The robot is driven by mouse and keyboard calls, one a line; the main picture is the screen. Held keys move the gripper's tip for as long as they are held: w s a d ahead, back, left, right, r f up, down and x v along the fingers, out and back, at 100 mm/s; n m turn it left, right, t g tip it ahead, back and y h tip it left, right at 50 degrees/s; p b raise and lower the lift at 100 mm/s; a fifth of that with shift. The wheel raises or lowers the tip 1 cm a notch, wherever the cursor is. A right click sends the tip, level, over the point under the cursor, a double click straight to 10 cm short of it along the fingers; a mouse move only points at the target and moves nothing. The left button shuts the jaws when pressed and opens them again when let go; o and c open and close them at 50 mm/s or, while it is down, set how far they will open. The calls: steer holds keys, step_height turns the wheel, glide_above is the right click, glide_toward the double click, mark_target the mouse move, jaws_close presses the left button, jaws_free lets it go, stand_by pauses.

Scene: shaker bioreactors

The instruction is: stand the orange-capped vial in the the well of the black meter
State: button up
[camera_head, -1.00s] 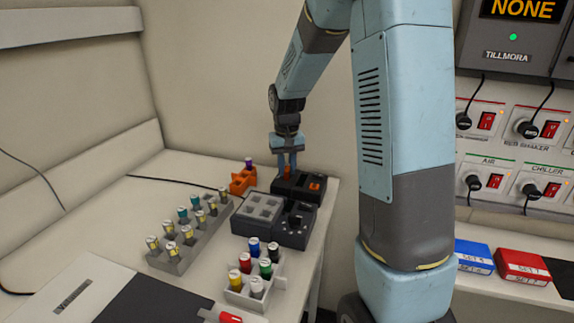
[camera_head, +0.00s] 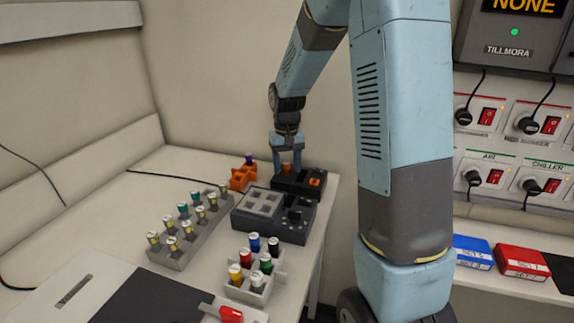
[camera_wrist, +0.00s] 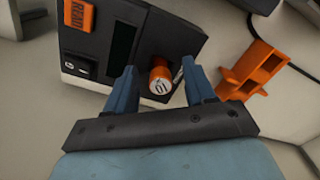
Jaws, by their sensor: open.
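The black meter (camera_head: 305,190) sits at the back right of the bench, with an orange button on its top. In the wrist view the meter (camera_wrist: 110,45) shows an orange READ button, a dark display and a switch. The orange-capped vial (camera_wrist: 160,78) stands at the meter's well end, its cap facing up; its lower part and the well rim are hidden. My gripper (camera_wrist: 157,88) is open, with one blue finger on each side of the cap and a visible gap on both sides. In the head view my gripper (camera_head: 287,165) is over the meter's left end.
An orange holder (camera_head: 243,178) with a purple-capped vial stands left of the meter; it also shows in the wrist view (camera_wrist: 257,72). A grey device (camera_head: 275,215) stands in front, near racks of capped vials (camera_head: 185,240) and (camera_head: 255,285).

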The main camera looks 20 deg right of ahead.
mark_target(287, 163)
stand_by(0.4)
steer(key=shift+r, duration=3.5)
steer(key=shift+s+r, duration=0.15)
steer(key=s+r+t, duration=0.2)
steer(key=s+r, duration=0.2)
steer(key=s, duration=0.5)
steer(key=s+r+t, duration=0.1)
steer(key=s+r, duration=0.2)
steer(key=s, duration=0.6)
steer(key=s+r+t, duration=0.2)
steer(key=s+r, duration=0.2)
steer(key=s, duration=0.5)
steer(key=shift+s+r+n+t, duration=0.3)
steer(key=shift+r, duration=0.05)
steer(key=shift+c, duration=0.4)
